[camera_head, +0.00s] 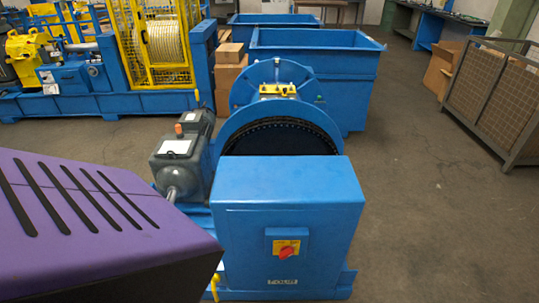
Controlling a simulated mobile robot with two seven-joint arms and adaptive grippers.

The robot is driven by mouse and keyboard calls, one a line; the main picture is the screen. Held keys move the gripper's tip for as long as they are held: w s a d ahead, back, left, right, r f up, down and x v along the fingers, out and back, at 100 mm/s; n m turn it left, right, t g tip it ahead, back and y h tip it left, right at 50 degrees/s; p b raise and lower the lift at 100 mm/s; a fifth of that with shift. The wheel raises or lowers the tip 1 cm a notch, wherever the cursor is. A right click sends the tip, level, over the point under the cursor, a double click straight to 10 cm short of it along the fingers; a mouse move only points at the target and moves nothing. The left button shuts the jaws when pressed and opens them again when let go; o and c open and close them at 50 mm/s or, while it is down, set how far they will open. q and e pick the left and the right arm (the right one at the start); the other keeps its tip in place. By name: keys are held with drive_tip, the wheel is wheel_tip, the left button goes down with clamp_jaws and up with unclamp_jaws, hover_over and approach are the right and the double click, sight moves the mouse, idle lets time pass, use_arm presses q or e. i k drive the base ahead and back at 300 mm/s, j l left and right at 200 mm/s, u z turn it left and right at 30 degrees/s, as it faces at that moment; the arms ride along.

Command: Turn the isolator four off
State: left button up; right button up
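The isolator (287,248) is a red rotary knob on a yellow plate, set in a small blue box on the front of a blue machine cabinet (287,205). The knob handle looks slanted, but it is too small to read its position for certain. A white label (282,281) below it reads FOUR. Neither of my grippers is in view, and nothing touches the knob.
Behind the cabinet stand a large blue wheel guard (273,82) and a grey motor (182,155). Blue bins (350,70) are behind. A mesh cage (492,100) stands at right. Floor right of the cabinet is clear. A close purple slotted shape covers the lower left.

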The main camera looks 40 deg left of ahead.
sight(287, 252)
drive_tip(key=i+l+u, duration=0.1)
drive_tip(key=l+u, duration=0.45)
drive_tip(key=u, duration=0.2)
drive_tip(key=i+l+u, duration=0.1)
drive_tip(key=l+u, duration=0.25)
drive_tip(key=k+l+u, duration=0.1)
drive_tip(key=l+u, duration=0.35)
drive_tip(key=l, duration=0.2)
